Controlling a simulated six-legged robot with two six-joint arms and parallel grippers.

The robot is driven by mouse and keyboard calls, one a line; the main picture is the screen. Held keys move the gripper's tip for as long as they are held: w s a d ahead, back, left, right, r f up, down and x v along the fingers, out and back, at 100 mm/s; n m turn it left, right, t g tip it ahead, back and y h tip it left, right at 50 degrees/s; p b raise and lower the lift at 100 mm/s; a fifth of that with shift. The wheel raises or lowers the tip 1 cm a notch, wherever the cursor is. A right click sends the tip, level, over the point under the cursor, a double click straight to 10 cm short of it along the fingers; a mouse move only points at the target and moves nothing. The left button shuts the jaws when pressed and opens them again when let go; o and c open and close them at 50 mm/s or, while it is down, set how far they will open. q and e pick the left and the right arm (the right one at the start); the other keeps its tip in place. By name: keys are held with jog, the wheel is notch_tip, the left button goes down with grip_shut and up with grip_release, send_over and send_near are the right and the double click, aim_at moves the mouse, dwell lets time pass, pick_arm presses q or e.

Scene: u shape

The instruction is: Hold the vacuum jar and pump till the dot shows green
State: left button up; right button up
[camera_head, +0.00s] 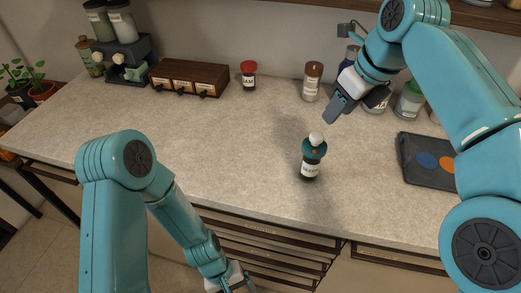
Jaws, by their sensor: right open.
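The vacuum jar (310,170) stands upright on the counter, right of the middle. It has a dark body with a white label, a teal lid and a white pump knob (316,138) on top. A small orange spot shows on the front of the lid; I see no green. My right gripper (338,108) is open, above and behind the jar to the right, apart from it and empty. My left gripper (235,284) is at the bottom edge, low in front of the counter and partly cut off; its fingers are not clear.
At the back stand a red-lidded jam jar (248,76), a brown-lidded jar (312,82), a wooden drawer box (190,78) and a dark dispenser rack (127,65). A dark tray (413,163) with blue and orange discs lies right. The counter (220,140) left of the jar is clear.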

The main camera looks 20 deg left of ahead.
aim_at(303, 162)
pick_arm(q)
jog(key=w+d+r+n+t+h, duration=0.1)
jog(key=w+r+n+h, duration=0.3)
jog(key=r, duration=0.5)
jog(key=w+d+r+n+t+h, duration=0.2)
jog(key=w+d+r+n+h, duration=0.1)
jog(key=w+r, duration=0.4)
jog(key=w+d+r+n+t+h, duration=0.1)
jog(key=w+r+n+h, duration=0.3)
jog(key=r, duration=0.8)
jog(key=shift+w+d+n+t+h, duration=0.3)
jog(key=shift+w+d+n+t, duration=0.15)
jog(key=shift+w+n, duration=0.3)
jog(key=w+a+r+n+t+y, duration=0.2)
jog(key=w+a+n+t+y, duration=0.25)
jog(key=w+a, duration=0.25)
jog(key=shift+g, duration=0.5)
jog(key=x, duration=1.6)
jog(key=shift+d+r, duration=0.1)
jog(key=shift+d, duration=0.05)
jog(key=c, duration=1.4)
